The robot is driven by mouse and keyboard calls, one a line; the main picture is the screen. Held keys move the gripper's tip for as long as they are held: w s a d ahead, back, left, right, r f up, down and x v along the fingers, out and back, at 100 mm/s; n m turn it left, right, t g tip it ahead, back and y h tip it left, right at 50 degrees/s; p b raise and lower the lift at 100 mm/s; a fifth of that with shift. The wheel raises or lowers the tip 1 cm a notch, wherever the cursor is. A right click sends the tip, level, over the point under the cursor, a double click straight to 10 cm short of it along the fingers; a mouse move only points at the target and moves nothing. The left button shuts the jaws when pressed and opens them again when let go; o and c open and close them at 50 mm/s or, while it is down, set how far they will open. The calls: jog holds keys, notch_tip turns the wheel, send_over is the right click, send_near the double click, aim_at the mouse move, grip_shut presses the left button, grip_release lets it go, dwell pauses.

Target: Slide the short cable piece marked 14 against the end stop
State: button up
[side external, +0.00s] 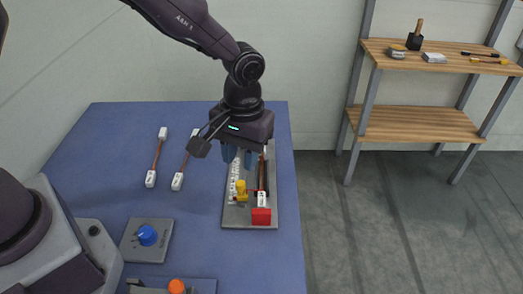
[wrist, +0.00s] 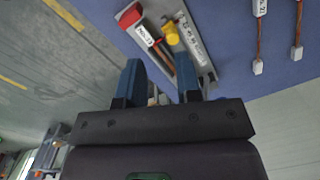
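A cable piece with a white marked end block (side external: 262,199) and reddish-brown cable lies in the grey fixture (side external: 232,215). The same block shows in the wrist view (wrist: 146,36). I cannot surely read the number. A red block (side external: 261,216) at the fixture's near end looks like the end stop; the white block is close to it, and I cannot tell if they touch. My gripper (side external: 238,158) is over the far part of the fixture, fingers down. In the wrist view its blue fingers (wrist: 161,88) are apart, with a small pale part between or beyond them.
A yellow part (side external: 241,190) and a white marked scale (side external: 235,175) are beside the cable. Two more cables (side external: 157,156) (side external: 184,160) lie left on the blue table. A blue knob box (side external: 147,236) and an orange button (side external: 176,286) are nearer. Table between is clear.

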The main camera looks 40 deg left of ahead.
aim_at(261, 200)
jog(key=w+n, duration=0.1)
jog(key=w+d+n, duration=0.1)
jog(key=n, duration=0.1)
jog(key=w+f+n, duration=0.1)
jog(key=shift+w+d+n+t, duration=0.3)
jog(key=shift+t, duration=0.1)
notch_tip(261, 200, down, 13)
jog(key=shift+r, duration=0.1)
dwell(0.4)
grip_shut()
